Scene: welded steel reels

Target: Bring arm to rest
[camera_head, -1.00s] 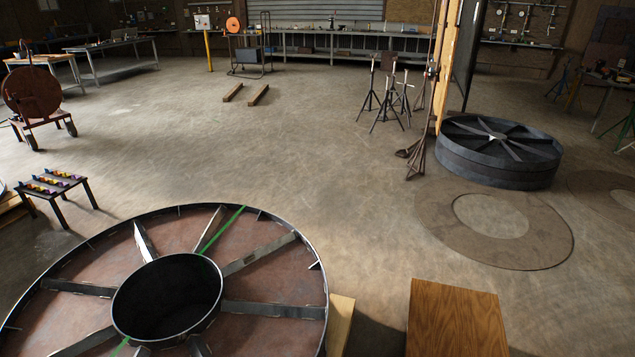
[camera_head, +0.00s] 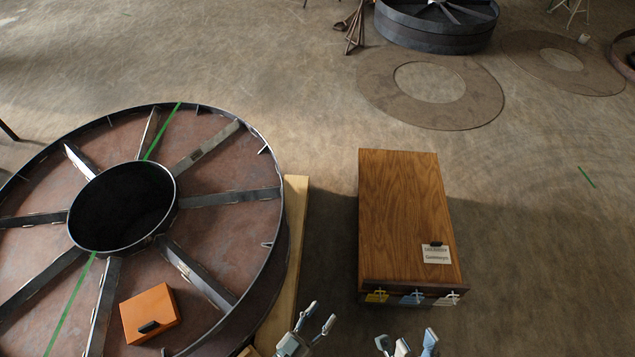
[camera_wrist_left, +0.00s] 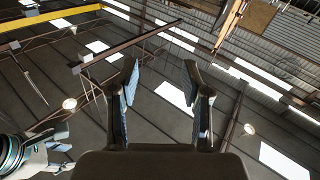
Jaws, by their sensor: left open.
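My left gripper (camera_head: 322,310) is at the bottom of the head view, fingers apart and nothing between them. It hangs between the reel and the wooden box, and its arm is mostly out of frame. In the left wrist view its two fingers (camera_wrist_left: 161,66) stand wide apart, pointing up toward the roof beams. My right gripper (camera_head: 406,338) is at the bottom edge of the head view, in front of the box. Its finger parts show apart with nothing seen between them; its base is cut off.
A large steel reel (camera_head: 232,198) with spokes lies at left, an orange case (camera_head: 150,312) on it. A wooden box (camera_head: 402,205) with a label (camera_head: 436,254) stands right of a timber (camera_head: 290,235). Flat ring plates (camera_head: 375,95) lie beyond. Floor at right is mostly clear.

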